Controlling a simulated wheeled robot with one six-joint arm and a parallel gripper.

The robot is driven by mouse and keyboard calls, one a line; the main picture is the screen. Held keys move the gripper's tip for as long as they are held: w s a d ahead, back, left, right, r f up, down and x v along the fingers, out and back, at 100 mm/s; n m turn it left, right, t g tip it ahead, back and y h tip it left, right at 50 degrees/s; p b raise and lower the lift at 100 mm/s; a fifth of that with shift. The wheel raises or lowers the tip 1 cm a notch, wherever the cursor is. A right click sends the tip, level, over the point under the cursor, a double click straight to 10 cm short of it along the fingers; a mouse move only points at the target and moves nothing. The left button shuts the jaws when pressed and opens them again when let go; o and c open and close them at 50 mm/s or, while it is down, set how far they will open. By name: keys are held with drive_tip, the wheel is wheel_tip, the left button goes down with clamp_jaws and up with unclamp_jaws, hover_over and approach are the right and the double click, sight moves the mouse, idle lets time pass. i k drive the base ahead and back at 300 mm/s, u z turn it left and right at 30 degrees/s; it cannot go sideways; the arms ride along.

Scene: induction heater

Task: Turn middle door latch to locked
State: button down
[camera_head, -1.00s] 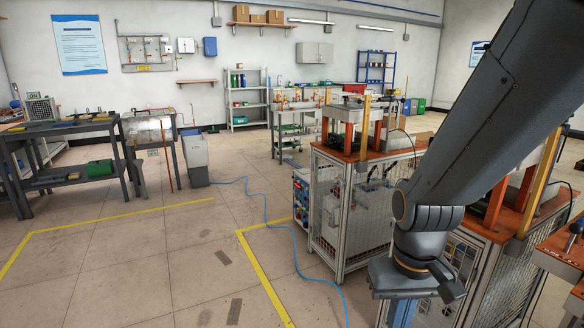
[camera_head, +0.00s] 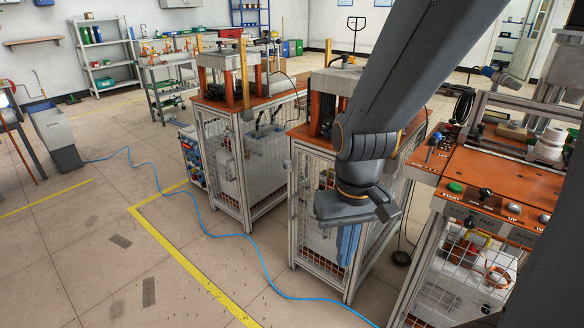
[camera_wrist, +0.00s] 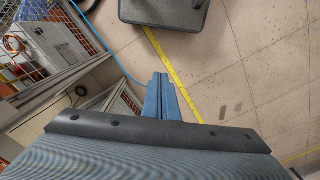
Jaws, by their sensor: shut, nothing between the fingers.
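The middle caged cabinet (camera_head: 297,215) stands in the head view between two similar ones, with a mesh front and an orange top. A small grey piece (camera_head: 287,164) sits on its left post; I cannot tell whether it is the door latch. My arm hides part of the cabinet, and no latch position can be read. My gripper (camera_head: 347,262) hangs in front of this cabinet in the head view, pointing down. In the wrist view my gripper's blue fingers (camera_wrist: 160,77) are together with nothing between them, over floor and apart from any latch.
The left cabinet (camera_head: 225,180) stands farther back. The right cabinet (camera_head: 455,265) has an orange control panel (camera_head: 495,185) with buttons. A blue hose (camera_head: 215,233) and yellow line (camera_head: 175,245) cross the floor. Open floor (camera_head: 80,260) lies left.

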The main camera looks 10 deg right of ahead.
sight(286, 164)
drive_tip(key=k, duration=1.25)
drive_tip(key=u, duration=0.8)
drive_tip(key=i, duration=1.95)
drive_tip(key=z, duration=0.75)
